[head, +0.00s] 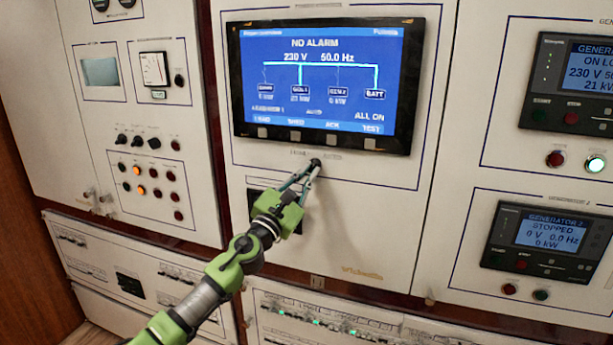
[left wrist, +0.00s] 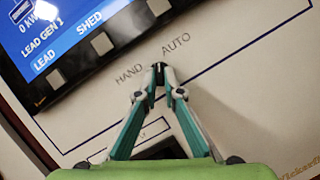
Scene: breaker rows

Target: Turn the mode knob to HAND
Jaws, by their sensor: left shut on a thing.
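The mode knob (head: 316,162) is a small black knob on the cream panel just below the large screen. My left gripper (head: 312,168) reaches it from below and is shut on it. In the left wrist view the two fingertips (left wrist: 158,72) close around the knob, and only a little dark part of it shows between them. The HAND label (left wrist: 130,74) is at the left of the fingertips and the AUTO label (left wrist: 176,44) is above right. Which way the knob points cannot be told. My right gripper is not in view.
The large screen (head: 318,75) reads NO ALARM, with a row of grey buttons (head: 295,135) along its lower edge, close above the knob. Rows of small knobs and lamps (head: 150,185) are on the left panel. Generator panels (head: 550,240) stand at the right. The panel right of the knob is bare.

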